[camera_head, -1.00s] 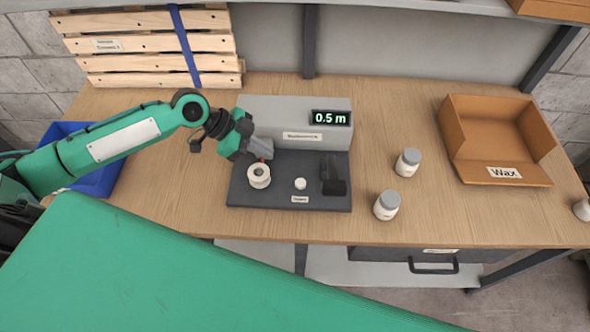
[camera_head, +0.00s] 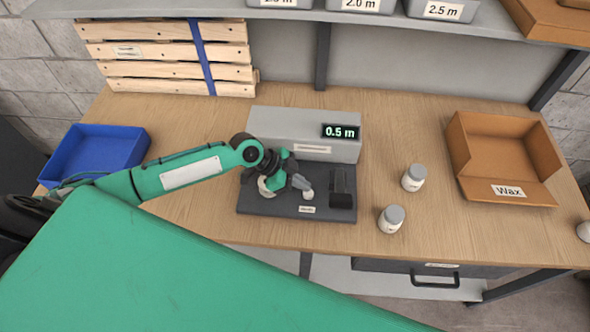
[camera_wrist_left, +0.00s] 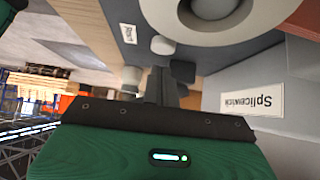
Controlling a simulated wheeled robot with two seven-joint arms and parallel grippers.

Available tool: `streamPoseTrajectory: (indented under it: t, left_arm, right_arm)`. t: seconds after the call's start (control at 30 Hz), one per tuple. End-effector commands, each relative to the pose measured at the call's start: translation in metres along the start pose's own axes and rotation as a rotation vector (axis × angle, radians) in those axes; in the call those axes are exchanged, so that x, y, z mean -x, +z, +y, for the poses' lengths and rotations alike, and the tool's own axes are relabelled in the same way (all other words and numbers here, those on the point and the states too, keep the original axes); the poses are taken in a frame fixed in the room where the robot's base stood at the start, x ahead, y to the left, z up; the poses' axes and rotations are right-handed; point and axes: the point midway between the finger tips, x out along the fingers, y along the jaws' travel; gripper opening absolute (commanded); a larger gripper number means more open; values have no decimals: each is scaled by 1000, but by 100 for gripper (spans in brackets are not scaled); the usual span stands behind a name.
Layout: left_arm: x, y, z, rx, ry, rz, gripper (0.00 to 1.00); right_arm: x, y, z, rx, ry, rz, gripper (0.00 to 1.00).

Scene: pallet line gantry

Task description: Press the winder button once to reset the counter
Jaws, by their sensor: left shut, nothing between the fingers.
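The winder is a grey box (camera_head: 290,122) on a dark base plate (camera_head: 265,207), with a green display (camera_head: 341,132) reading 0.5 m. Its small white button (camera_head: 308,195) stands on the plate above a small label. The button also shows in the left wrist view (camera_wrist_left: 162,44). My left gripper (camera_head: 301,184) is shut and empty, its tip just beside and above the button; I cannot tell whether they touch. A pale spool (camera_head: 264,188) is partly hidden by the gripper and shows large at the top of the wrist view (camera_wrist_left: 207,10). My right gripper is not in view.
A dark block (camera_head: 342,187) stands on the plate right of the button. Two white jars with grey lids (camera_head: 414,178) (camera_head: 391,219) stand further right, before an open wax box (camera_head: 459,160). A blue bin (camera_head: 65,160) is at left. A shelf overhangs the back.

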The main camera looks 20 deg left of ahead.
Motion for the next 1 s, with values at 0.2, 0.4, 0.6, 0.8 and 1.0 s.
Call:
streamPoseTrajectory:
  t: [0.2, 0.4, 0.6, 0.8, 1.0]
  left_arm:
    - [-11, 11, 0, 1, 1, 1, 0]
    - [-13, 13, 0, -1, 1, 2, 0]
    - [-13, 13, 0, -1, 1, 1, 0]
    - [-23, 22, 0, -1, 0, 1, 0]
    - [-29, 30, 0, 1, 1, -1, 0]
  right_arm:
    - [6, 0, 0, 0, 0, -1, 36]
    - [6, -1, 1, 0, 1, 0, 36]
    - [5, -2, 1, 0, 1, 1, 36]
    - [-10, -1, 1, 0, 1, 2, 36]
    - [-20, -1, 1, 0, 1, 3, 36]
